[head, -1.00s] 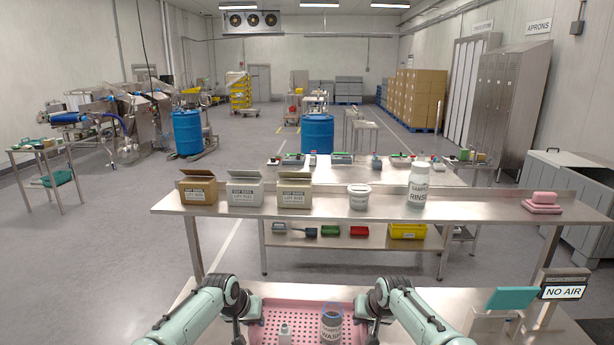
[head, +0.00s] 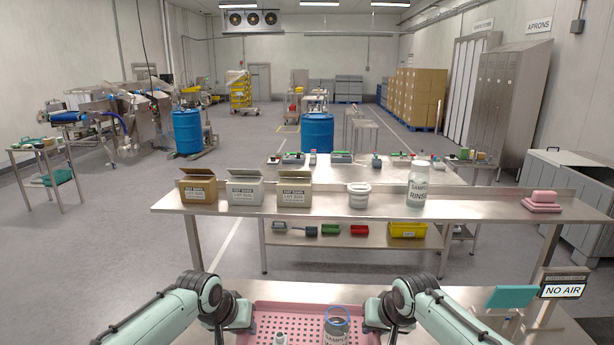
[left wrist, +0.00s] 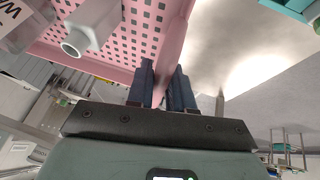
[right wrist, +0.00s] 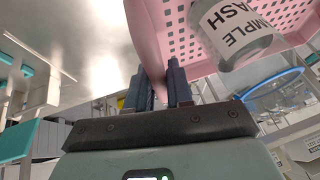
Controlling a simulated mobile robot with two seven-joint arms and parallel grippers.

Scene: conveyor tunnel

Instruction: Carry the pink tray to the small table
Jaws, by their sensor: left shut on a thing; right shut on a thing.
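The pink perforated tray (head: 300,312) is at the bottom middle of the head view, its near part cut off by the frame. My left gripper (head: 243,320) is shut on its left wall; the left wrist view shows the fingers (left wrist: 165,78) on both sides of that wall. My right gripper (head: 376,315) is shut on its right wall, also seen in the right wrist view (right wrist: 160,80). I cannot tell which table is the small one.
A steel bench (head: 330,203) with boxes, a tub and a rinse bottle stands ahead. A steel stand (head: 35,148) is at far left. Blue barrels (head: 316,133) stand beyond. Left floor is open.

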